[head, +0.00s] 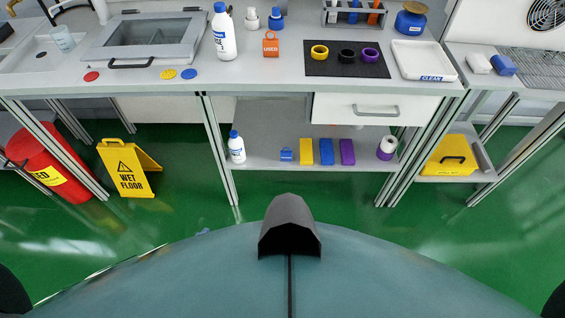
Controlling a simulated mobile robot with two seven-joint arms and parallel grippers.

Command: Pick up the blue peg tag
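A small blue item (287,155) with a raised top and a pale mark stands on the lower shelf under the counter, left of a yellow block. It looks like the blue peg tag, though it is too small to read.
A wet-floor sign (130,170) and red bin (50,165) stand left.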

